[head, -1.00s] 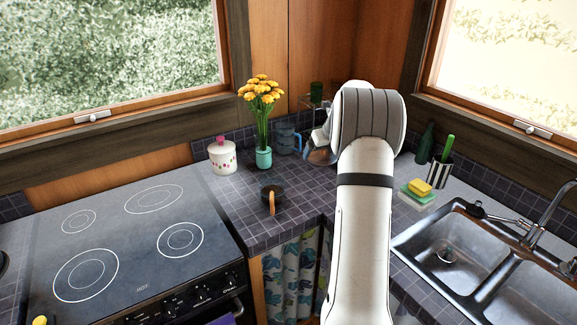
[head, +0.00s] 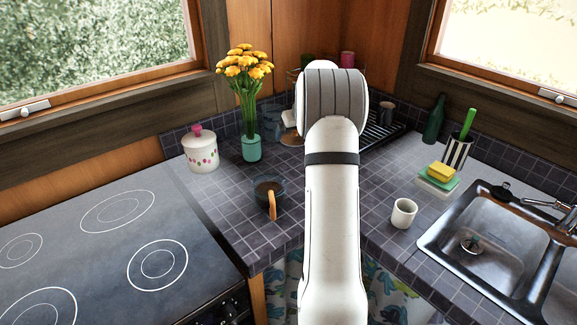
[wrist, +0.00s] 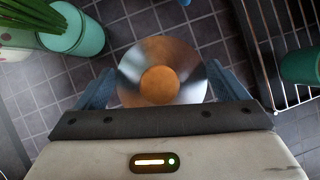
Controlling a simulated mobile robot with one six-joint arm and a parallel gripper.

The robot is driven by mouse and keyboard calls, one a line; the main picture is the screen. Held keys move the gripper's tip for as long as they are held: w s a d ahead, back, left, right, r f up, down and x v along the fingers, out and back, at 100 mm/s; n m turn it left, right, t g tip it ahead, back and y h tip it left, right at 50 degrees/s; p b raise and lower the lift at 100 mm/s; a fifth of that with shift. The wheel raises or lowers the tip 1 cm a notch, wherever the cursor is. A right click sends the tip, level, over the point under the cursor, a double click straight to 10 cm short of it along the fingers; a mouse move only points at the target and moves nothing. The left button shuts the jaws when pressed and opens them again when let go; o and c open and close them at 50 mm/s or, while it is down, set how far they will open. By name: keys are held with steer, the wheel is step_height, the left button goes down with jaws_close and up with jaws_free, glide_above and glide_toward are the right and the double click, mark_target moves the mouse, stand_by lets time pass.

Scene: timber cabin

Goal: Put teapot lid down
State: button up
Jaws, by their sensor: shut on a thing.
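The teapot lid (wrist: 125,82) is a round shiny metal disc with a wooden knob (wrist: 158,85). My gripper (wrist: 161,76) is shut on it, one blue finger at each side, above the dark tiled counter. In the head view the lid (head: 291,139) shows only in part, left of my wrist; my arm hides most of the gripper. A dark see-through pot with a wooden handle (head: 267,191), perhaps the teapot, stands open on the counter nearer the front. Whether the lid touches the counter is unclear.
A turquoise vase of yellow flowers (head: 251,148) and a white dotted jar (head: 200,152) stand left of the lid. A wire rack (head: 385,128) is on the right. A white cup (head: 403,213), sponges (head: 440,175) and the sink lie further right. Tiles around the dark pot are free.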

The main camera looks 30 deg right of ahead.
step_height(320, 180, down, 9)
steer(key=shift+s+a+f, duration=0.1)
steer(key=shift+a+f, duration=0.05)
steer(key=shift+f, duration=0.05)
stand_by(0.3)
steer(key=shift+f, duration=0.1)
steer(key=o, duration=0.7)
steer(key=shift+c, duration=0.2)
